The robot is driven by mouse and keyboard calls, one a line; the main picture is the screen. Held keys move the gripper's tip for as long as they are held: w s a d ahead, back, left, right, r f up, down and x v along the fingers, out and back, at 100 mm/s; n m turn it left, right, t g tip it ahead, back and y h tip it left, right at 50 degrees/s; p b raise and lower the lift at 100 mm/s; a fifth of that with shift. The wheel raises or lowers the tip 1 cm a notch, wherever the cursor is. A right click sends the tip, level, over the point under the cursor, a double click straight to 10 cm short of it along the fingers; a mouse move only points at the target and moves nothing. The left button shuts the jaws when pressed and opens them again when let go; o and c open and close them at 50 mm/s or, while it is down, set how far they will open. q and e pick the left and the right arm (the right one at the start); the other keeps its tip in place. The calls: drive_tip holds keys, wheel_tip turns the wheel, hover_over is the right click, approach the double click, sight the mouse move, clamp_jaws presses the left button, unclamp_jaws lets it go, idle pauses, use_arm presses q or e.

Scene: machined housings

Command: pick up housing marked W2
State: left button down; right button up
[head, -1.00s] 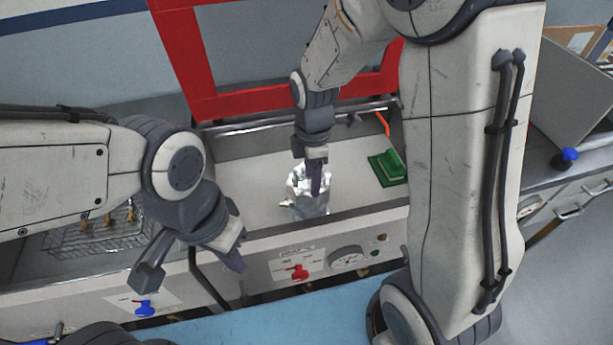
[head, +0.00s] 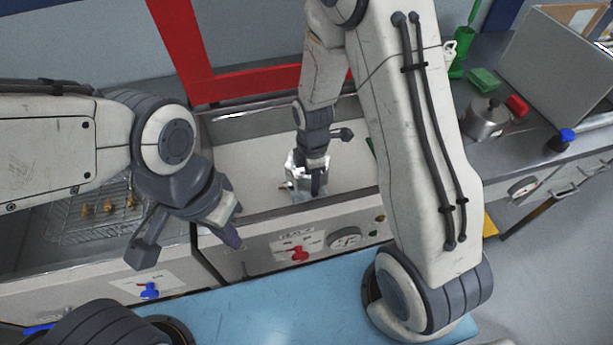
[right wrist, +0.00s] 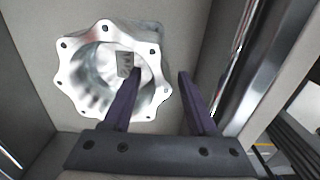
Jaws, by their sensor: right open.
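A shiny silver housing (head: 295,172) stands in the pale basin of the bench in the head view. In the right wrist view the housing (right wrist: 82,80) shows its lobed flange with bolt holes and a wide round bore. A small grey label sits inside the bore; its marking is too small to read surely. My right gripper (head: 316,188) is over the housing, pointing down. Its open fingers (right wrist: 160,72) straddle the right side of the rim in the picture, one across the bore, one outside. Contact cannot be told. My left gripper (head: 188,246) is open and empty, left of the basin.
A red frame (head: 245,85) stands behind the basin. A wire basket (head: 85,222) with several brass-coloured parts is at left. The panel below has a red knob (head: 299,253) and gauge. A metal pot (head: 487,120) stands at right. The basin floor around the housing is largely clear.

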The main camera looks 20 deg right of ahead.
clamp_jaws()
drive_tip(key=shift+w, duration=0.1)
idle(1.3)
